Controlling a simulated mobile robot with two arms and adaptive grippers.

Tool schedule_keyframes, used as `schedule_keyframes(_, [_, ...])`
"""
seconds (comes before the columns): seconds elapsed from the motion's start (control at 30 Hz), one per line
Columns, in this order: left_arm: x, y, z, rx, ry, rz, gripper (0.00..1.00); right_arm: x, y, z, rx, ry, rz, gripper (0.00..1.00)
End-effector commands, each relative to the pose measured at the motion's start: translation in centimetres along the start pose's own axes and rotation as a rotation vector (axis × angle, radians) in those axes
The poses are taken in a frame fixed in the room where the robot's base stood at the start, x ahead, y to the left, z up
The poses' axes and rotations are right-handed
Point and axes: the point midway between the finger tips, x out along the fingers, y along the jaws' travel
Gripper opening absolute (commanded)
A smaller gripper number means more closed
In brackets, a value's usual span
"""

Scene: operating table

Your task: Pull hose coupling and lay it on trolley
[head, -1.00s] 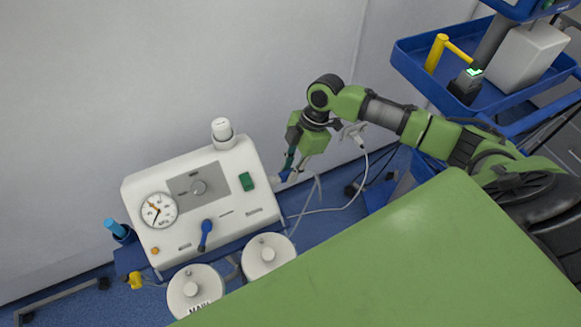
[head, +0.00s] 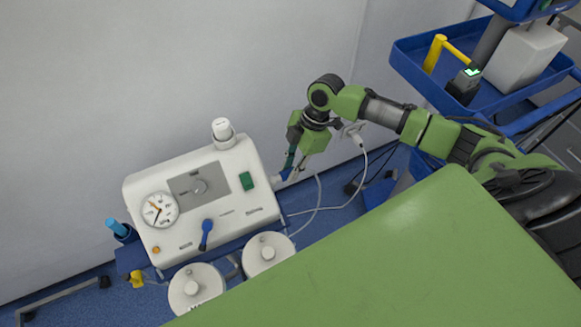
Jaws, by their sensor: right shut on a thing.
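My right gripper (head: 293,171) comes down at the right side of the white suction unit (head: 231,206). It is shut on the hose coupling (head: 285,175), a small blue piece mostly hidden by the fingers. The coupling is beside a pale port (head: 275,181) on the unit's side; I cannot tell whether they touch. The blue trolley (head: 412,73) stands at the upper right, behind my right arm. My left gripper is out of view.
The trolley's tray carries a yellow handle (head: 435,52), a dark device with a green light (head: 464,83) and a white box (head: 524,55). Two white-lidded jars (head: 267,254) stand before the unit.

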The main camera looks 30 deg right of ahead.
Motion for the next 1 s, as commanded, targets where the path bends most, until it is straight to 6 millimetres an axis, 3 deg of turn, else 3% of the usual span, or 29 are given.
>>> schedule_keyframes(1.0, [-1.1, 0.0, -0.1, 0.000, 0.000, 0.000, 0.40, -0.5, -0.1, 1.6, 0.006, -0.002, 0.002, 0.00])
